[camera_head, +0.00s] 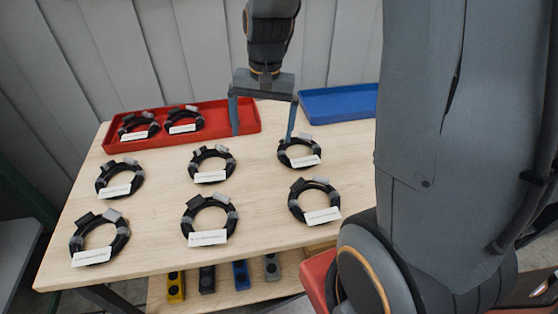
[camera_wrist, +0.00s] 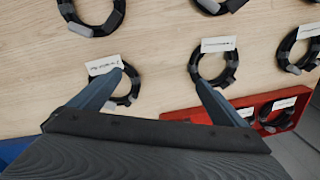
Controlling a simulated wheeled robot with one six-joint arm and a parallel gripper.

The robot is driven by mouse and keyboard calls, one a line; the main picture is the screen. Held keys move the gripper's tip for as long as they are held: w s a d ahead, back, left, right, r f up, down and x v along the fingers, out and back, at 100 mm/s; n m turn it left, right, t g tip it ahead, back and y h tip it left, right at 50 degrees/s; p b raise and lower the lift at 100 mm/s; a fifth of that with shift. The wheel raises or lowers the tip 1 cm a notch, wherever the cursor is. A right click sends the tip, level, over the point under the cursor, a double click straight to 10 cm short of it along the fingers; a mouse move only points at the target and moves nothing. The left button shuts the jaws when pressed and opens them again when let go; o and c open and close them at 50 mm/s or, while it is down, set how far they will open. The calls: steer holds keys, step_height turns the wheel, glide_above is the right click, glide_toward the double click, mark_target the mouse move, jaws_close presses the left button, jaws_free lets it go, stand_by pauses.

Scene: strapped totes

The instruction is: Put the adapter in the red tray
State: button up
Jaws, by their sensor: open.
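Several black coiled cables with white labels lie on the wooden table; the labels are too small to read, so I cannot tell which one is the adapter. The red tray (camera_head: 228,117) is at the back left of the table and holds two coils at its left end; it also shows in the wrist view (camera_wrist: 258,99). My gripper (camera_head: 264,136) is open and empty above the table, between the red tray and the back right coil (camera_head: 299,153). In the wrist view my gripper (camera_wrist: 159,78) has its left fingertip overlapping that coil (camera_wrist: 122,87).
A blue tray (camera_head: 340,104) stands at the back right and looks empty. Two more rows of coils, such as the front left one (camera_head: 99,239), fill the table. A lower shelf (camera_head: 219,290) holds several small coloured blocks. A grey wall stands behind.

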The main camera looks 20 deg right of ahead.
steer(key=s+f+n, duration=0.1)
steer(key=s+n, duration=0.5)
steer(key=s, duration=0.5)
steer(key=shift+s+a+f+h, duration=0.15)
steer(key=shift+s+f+h, duration=0.2)
steer(key=shift+s+h, duration=0.05)
